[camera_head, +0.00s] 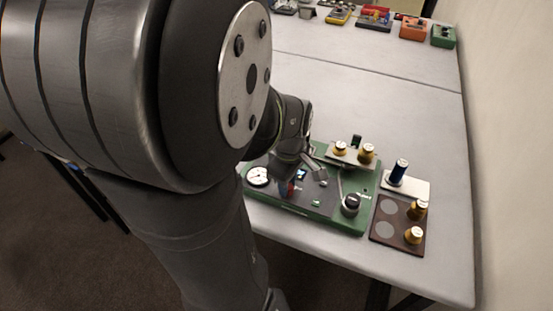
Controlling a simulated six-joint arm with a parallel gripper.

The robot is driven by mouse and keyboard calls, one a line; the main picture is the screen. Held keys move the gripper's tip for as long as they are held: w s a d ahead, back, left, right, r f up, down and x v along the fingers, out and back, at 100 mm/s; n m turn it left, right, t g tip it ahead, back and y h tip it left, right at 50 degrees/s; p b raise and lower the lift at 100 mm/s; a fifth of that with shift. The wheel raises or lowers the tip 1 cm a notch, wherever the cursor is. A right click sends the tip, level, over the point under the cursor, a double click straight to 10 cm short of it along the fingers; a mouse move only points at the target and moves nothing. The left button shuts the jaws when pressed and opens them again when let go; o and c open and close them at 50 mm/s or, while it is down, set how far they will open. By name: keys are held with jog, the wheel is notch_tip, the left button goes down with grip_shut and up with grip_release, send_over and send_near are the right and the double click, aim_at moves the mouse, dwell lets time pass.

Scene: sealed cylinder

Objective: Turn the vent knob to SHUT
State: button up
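A green-edged board (330,218) with a dark top lies at the near edge of the grey table. A round white gauge (259,176) sits at its left. A dark round knob with a pale top (351,204) stands at the board's front right; small lettering beside it is too small to read, so I cannot tell if it is the vent knob or where it points. My gripper (318,172) is over the middle of the board, left of and behind that knob, apart from it. A small red and blue part (287,187) is just below my gripper, partly hidden. Finger opening is unclear.
More gold-capped pieces (367,153) stand at the board's back. The table (380,95) behind is clear; coloured boxes line its far end.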

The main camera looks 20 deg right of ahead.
jog(key=o, duration=0.4)
jog(key=shift+o, duration=0.2)
notch_tip(320, 180, up, 18)
jog(key=shift+f, duration=0.25)
jog(key=shift+f, duration=0.1)
notch_tip(320, 180, down, 17)
jog(key=shift+f, duration=0.2)
dwell(0.5)
jog(key=shift+r, duration=0.15)
